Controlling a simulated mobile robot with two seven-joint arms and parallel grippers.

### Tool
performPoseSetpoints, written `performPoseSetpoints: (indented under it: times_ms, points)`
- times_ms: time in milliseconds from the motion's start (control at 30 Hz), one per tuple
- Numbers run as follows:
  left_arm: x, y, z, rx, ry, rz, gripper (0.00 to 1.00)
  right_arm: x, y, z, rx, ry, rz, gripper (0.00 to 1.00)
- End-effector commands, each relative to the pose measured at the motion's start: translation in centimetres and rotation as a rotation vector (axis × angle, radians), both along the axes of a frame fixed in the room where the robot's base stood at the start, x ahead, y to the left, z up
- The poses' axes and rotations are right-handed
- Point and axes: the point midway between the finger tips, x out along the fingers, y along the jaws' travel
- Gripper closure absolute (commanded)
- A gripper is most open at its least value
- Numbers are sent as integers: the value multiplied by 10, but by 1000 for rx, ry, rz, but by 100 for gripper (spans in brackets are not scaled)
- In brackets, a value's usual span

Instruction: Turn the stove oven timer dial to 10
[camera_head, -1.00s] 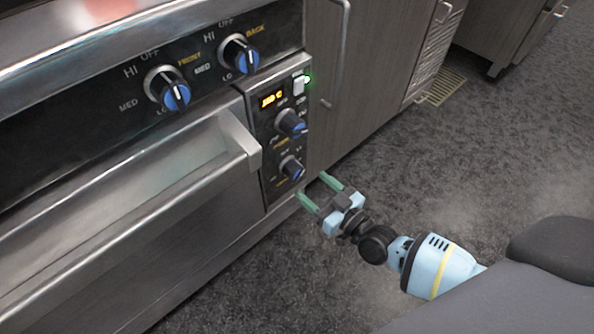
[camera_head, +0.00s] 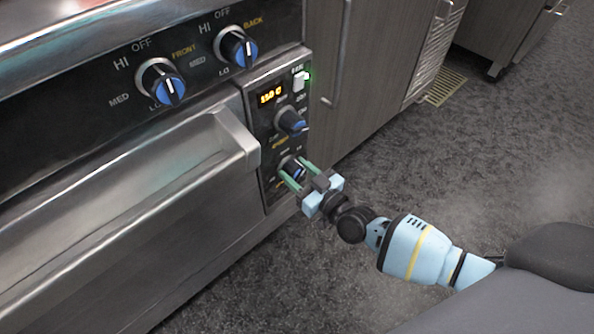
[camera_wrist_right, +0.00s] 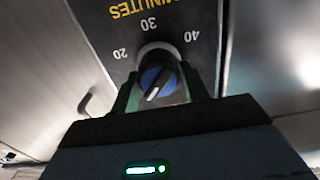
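The oven timer dial (camera_head: 292,167) is the lower small blue-and-black knob on the stove's control panel (camera_head: 254,107). In the wrist view the dial (camera_wrist_right: 158,78) is under upside-down "MINUTES" lettering with 20, 30 and 40 around it. Its white mark points down and slightly left in that picture. My right gripper (camera_head: 293,170) is at the dial, with one green finger on each side of it. The fingers are apart, and I cannot tell whether they touch the dial. My left gripper is out of view.
Another knob (camera_head: 291,121) and an orange display (camera_head: 270,94) are above the timer dial. The oven door handle (camera_head: 238,142) sticks out just left of the panel. Two larger burner knobs are higher up. The floor (camera_head: 400,150) to the right is clear.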

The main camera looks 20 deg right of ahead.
Motion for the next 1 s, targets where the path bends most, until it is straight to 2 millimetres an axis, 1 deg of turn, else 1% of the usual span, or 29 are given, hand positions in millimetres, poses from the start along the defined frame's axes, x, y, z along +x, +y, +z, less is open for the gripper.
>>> performPoseSetpoints:
  times_ms: [33, 100, 200, 367, 700, 1000]
  points:
    - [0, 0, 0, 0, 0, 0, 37, 0, 0, 0, 0, 0, 0, 61]
    - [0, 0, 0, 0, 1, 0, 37, 0, 0, 0, 0, 0, 0, 71]
    - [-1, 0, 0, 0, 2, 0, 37, 0, 0, 0, 0, 0, 0, 81]
    - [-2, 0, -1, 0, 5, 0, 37, 0, 0, -1, 33, 13, 0, 81]
    - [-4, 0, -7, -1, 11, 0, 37, 0, -1, -2, 220, 82, 0, 81]
    - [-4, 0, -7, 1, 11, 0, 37, 0, -2, -1, 236, 88, -1, 81]
